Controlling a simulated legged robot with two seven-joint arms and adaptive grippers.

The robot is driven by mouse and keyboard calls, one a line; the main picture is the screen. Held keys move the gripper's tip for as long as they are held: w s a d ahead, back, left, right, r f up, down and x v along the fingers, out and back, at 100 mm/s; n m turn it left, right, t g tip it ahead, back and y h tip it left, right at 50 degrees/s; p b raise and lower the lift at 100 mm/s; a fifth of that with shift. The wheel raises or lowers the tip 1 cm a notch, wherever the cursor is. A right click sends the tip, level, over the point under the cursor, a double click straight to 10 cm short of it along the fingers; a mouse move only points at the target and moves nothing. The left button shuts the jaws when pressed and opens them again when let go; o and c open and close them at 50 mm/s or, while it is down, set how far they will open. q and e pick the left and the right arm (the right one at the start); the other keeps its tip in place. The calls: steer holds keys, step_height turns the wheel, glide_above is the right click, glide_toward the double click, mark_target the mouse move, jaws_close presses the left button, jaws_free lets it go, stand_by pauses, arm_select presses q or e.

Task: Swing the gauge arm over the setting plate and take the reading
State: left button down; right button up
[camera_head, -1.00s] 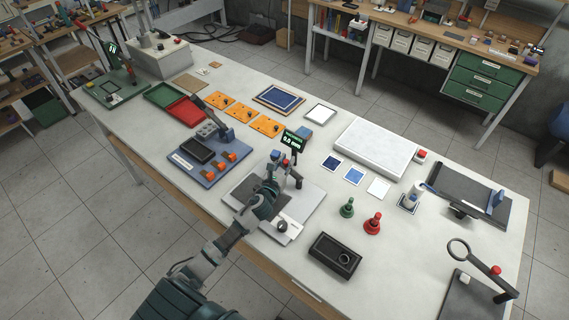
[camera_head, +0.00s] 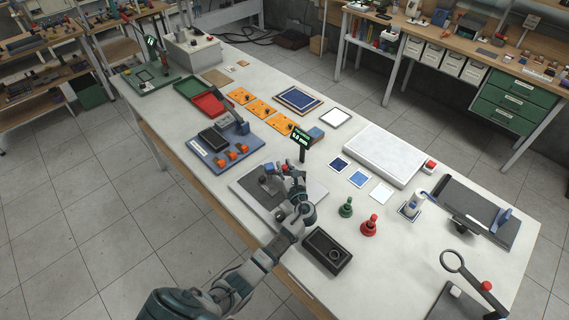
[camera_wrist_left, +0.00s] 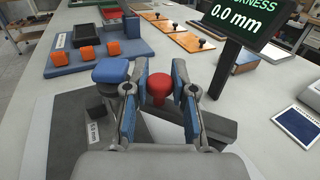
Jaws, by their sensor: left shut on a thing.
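My left gripper (camera_head: 298,197) is over the gauge stand's plate (camera_head: 318,191). In the left wrist view its two blue-padded fingers (camera_wrist_left: 158,95) are shut on a red knob (camera_wrist_left: 158,80), which appears to belong to the gauge arm. A dark bar (camera_wrist_left: 215,127) shows to the right of the fingers. A blue-topped dark part (camera_wrist_left: 110,71) stands just left of them. A block labelled 5.0 mm (camera_wrist_left: 95,133), probably the setting plate, lies low at the left; whether the arm is over it I cannot tell. The thickness display (camera_head: 301,137) reads 0.0 mm, also in the wrist view (camera_wrist_left: 240,18). My right gripper is not in view.
A blue fixture with orange parts (camera_head: 222,150) stands left of the gauge. A black box (camera_head: 326,250), green stamp (camera_head: 346,207) and red stamp (camera_head: 369,227) stand to its right. Colour swatches (camera_head: 360,178) and a white slab (camera_head: 378,153) lie behind them, with bare table between.

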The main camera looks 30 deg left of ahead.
mark_target(287, 174)
arm_select(q)
steer(key=shift+s+d+n+g+y, duration=0.4)
steer(key=shift+d+n+g+y, duration=0.15)
steer(key=shift+n+g+y, duration=0.35)
steer(key=shift+s+d+n+g, duration=0.1)
steer(key=shift+s+n+g, duration=0.15)
steer(key=shift+g, duration=0.35)
steer(key=shift+s+n+g+y, duration=0.25)
steer(key=shift+n+g+y, duration=0.3)
steer(key=shift+g, duration=0.15)
steer(key=shift+s+d+n+g+y+b, duration=0.3)
steer(key=shift+n+g, duration=0.3)
steer(key=shift+g, duration=0.3)
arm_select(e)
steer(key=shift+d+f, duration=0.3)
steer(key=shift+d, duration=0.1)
arm_select(q)
steer(key=shift+f, duration=0.1)
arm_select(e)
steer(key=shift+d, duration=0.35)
arm_select(q)
steer(key=c, duration=1.3)
jaws_free()
steer(key=shift+o, duration=0.3)
steer(key=shift+w, duration=0.1)
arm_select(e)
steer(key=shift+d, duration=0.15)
